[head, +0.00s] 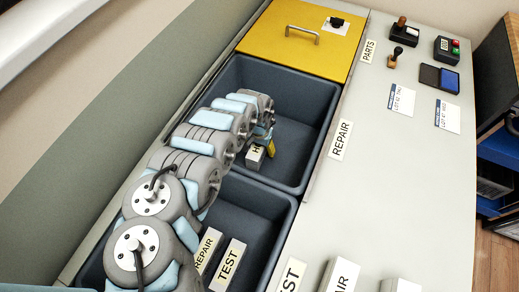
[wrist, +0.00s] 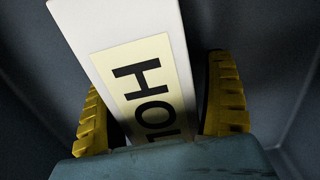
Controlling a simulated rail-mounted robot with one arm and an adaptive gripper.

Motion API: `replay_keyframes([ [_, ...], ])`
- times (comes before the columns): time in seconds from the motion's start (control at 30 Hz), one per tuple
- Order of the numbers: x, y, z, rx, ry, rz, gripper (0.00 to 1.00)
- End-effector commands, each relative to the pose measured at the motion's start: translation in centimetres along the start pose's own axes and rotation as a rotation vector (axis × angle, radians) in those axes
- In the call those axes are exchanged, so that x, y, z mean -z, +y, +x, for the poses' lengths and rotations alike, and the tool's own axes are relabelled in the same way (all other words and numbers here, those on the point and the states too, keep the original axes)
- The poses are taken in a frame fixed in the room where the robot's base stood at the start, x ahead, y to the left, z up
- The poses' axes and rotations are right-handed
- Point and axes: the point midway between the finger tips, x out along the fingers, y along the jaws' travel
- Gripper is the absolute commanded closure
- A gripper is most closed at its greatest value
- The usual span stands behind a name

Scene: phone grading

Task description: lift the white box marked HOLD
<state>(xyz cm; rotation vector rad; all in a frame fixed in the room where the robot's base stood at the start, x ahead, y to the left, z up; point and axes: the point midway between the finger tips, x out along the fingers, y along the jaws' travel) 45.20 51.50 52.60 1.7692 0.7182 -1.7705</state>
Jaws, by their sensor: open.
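The white box marked HOLD (head: 255,155) is in the far dark grey bin (head: 318,98), the one beside the REPAIR label. Most of it is hidden by my arm in the head view. In the wrist view the HOLD box (wrist: 80,22) stands between my gripper's yellow fingers (wrist: 160,105), its label facing the camera and its near end hidden by the gripper body. My gripper (head: 268,145) is open, down inside the bin around the box. A gap shows between the box and the right finger; the left finger is close beside it.
The nearer bin (head: 265,195) holds white boxes marked REPAIR (head: 207,250) and TEST (head: 228,264). A yellow lid with a handle (head: 302,35) lies behind the far bin. Stamps, cards and an ink pad (head: 440,78) are on the right worktop. More white boxes stand at the front.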

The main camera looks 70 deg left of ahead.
Motion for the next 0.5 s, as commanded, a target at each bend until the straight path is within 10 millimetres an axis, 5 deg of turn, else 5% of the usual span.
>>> replay_keyframes([
  [0.2,0.01,-0.01,-0.03,0.0,0.0,0.0,0.17],
  [0.43,0.0,0.0,-0.02,0.0,0.0,-0.001,0.83],
  [0.5,0.0,0.0,-0.02,0.0,0.0,-0.001,0.89],
])
